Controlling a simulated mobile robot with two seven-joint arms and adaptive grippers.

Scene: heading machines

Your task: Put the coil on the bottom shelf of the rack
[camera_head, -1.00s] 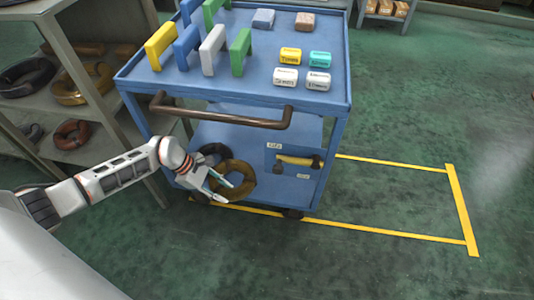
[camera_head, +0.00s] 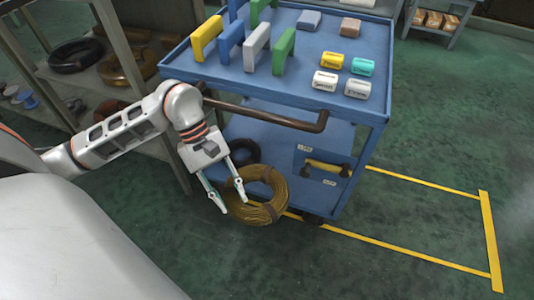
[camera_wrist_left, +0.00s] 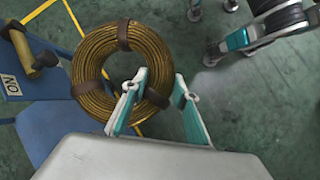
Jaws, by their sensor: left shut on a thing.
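The coil (camera_head: 265,213) is a yellow-brown wound ring with dark tape bands. My left gripper (camera_head: 234,203) is shut on its near left rim and holds it tilted in front of the blue cart's lower shelf. In the left wrist view the coil (camera_wrist_left: 84,65) shows nearly face-on, with its rim between the fingers (camera_wrist_left: 160,82). The grey rack (camera_head: 140,93) stands at the left in the head view, partly hidden by my left arm. Its lower shelf holds spools and a brownish coil. What seems to be my right gripper (camera_wrist_left: 237,40) shows partly in the left wrist view.
The blue cart (camera_head: 375,112) carries upright colored blocks and small labeled blocks. A black coil (camera_head: 244,150) sits on its lower shelf. The cart's brown handle (camera_head: 265,115) is close to my left arm. Green floor with yellow lines (camera_head: 430,262) is clear at the right.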

